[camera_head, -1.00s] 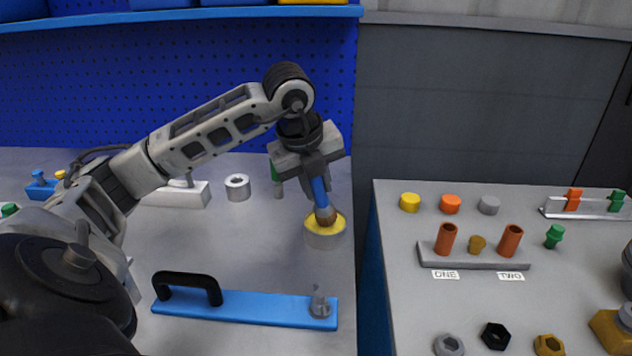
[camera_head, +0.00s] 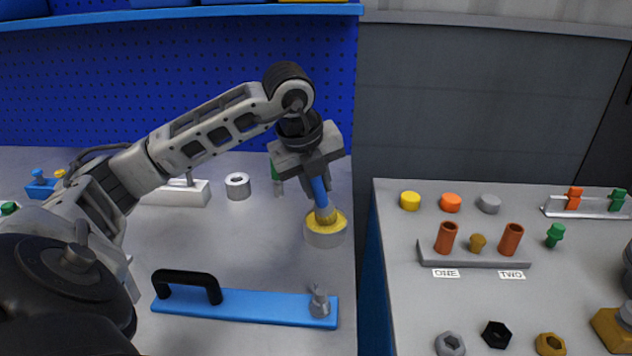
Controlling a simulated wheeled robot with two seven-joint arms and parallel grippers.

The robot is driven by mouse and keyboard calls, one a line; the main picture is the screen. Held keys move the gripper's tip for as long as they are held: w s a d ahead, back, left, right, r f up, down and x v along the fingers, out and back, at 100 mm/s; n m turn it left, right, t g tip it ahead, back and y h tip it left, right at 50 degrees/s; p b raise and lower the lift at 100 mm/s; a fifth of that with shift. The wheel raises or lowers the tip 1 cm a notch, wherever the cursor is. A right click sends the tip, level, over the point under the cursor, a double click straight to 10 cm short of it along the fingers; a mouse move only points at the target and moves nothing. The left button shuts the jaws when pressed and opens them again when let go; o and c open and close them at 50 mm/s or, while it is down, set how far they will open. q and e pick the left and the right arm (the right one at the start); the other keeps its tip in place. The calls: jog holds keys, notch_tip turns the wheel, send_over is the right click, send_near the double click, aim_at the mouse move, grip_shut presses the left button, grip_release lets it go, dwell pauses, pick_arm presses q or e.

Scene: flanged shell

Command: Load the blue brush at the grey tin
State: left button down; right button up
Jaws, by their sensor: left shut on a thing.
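My left gripper (camera_head: 316,180) is shut on the blue brush (camera_head: 320,192) and points it down at the grey tin (camera_head: 325,238). The brush has a blue handle, and its lower end now looks yellow. That end is at the yellow content in the tin's open top; how deep it sits I cannot tell. The tin stands on the left bench near its right edge.
A blue plate (camera_head: 255,306) with a black handle lies in front of the tin. A grey ring (camera_head: 238,187) and a white block (camera_head: 176,193) stand behind, to the left. A gap separates this bench from the right bench (camera_head: 400,290), which holds several small parts.

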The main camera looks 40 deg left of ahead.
dwell(0.3)
pick_arm(q)
notch_tip(320, 180, up, 7)
jog(key=p, duration=0.6)
dwell(0.9)
